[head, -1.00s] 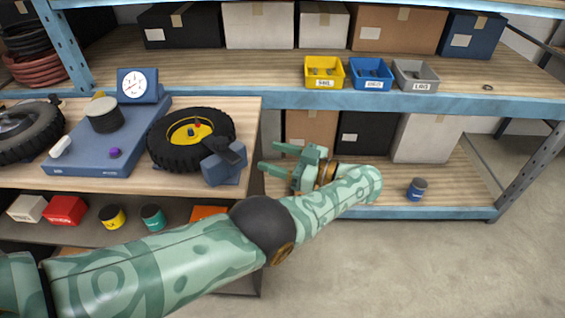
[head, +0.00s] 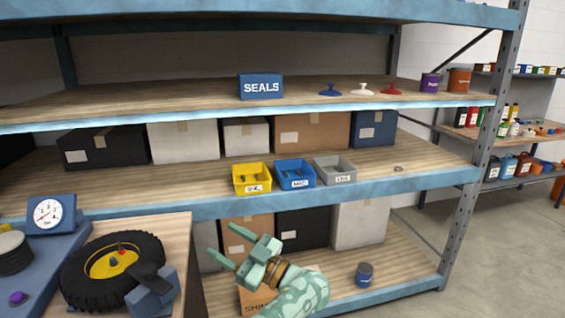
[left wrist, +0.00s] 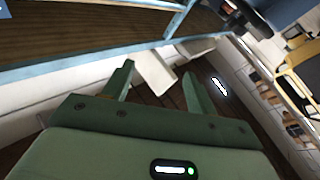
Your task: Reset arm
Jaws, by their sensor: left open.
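My left gripper (head: 232,246) is in the lower middle of the head view, in front of the shelf rack and to the right of the workbench. Its two green fingers are spread apart with nothing between them. In the left wrist view the same fingers (left wrist: 155,85) stand apart and empty, tilted against the scene. My green patterned left forearm comes up from the bottom edge. My right gripper is not in view.
A workbench (head: 183,232) at lower left holds a tire (head: 80,272) and a blue gauge (head: 52,214). The rack behind carries yellow (head: 252,188), blue (head: 296,184) and grey (head: 335,178) bins, boxes, and a dark blue can (head: 364,273). Open floor (head: 500,250) lies right.

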